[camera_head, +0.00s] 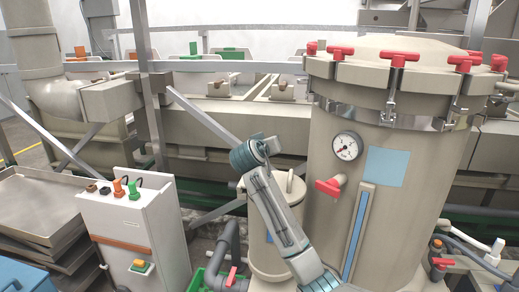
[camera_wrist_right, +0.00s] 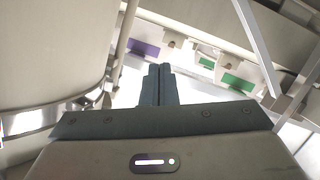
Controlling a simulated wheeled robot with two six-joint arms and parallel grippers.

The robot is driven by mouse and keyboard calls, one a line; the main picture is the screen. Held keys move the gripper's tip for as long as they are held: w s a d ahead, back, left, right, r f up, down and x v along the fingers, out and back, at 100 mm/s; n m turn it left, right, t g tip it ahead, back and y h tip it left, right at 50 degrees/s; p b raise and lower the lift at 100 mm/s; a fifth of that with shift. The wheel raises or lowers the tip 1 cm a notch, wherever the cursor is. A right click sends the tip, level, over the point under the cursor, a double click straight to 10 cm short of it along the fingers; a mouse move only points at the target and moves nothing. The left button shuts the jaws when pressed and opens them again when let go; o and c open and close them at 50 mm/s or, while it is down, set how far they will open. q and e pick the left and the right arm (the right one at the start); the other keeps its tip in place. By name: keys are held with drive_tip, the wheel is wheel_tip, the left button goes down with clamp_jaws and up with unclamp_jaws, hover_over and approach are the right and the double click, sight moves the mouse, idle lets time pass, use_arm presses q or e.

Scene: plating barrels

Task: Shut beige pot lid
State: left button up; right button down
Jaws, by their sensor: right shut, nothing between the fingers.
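My right gripper (camera_head: 270,146) is raised above the pot, apart from the lid. In the right wrist view its two dark fingers (camera_wrist_right: 158,84) are together and empty. The pot does not show clearly in that view. My left gripper is not in view.
A large beige tank (camera_head: 405,190) with red clamps and a gauge (camera_head: 346,147) stands close on the right. A white control box (camera_head: 135,235) stands at left beside stacked metal trays (camera_head: 45,215).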

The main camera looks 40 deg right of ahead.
use_arm(q)
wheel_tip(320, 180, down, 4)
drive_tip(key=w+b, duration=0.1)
drive_tip(key=b, duration=0.4)
use_arm(e)
drive_tip(key=s+d+f+m, duration=0.1)
drive_tip(key=f, duration=0.1)
drive_tip(key=s+d+f+m+t+b, duration=0.1)
drive_tip(key=s+f, duration=0.1)
drive_tip(key=s+d+f+m+y+b, duration=0.1)
drive_tip(key=s+d+f+m, duration=0.1)
drive_tip(key=shift+d+f, duration=0.1)
drive_tip(key=shift+f, duration=0.1)
drive_tip(key=shift+s+d+f+m+t+b, duration=0.15)
drive_tip(key=shift+s+d+f+b, duration=0.1)
drive_tip(key=shift+f+b, duration=0.35)
drive_tip(key=shift+s+d+f+m+t+b, duration=0.15)
drive_tip(key=shift+s+f+b, duration=0.1)
drive_tip(key=shift+f+b, duration=0.35)
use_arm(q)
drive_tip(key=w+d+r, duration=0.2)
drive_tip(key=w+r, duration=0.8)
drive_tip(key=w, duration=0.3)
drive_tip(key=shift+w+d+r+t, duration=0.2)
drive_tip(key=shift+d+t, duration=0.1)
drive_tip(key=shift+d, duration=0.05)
use_arm(e)
drive_tip(key=shift+s+f, duration=0.1)
drive_tip(key=shift+f, duration=0.1)
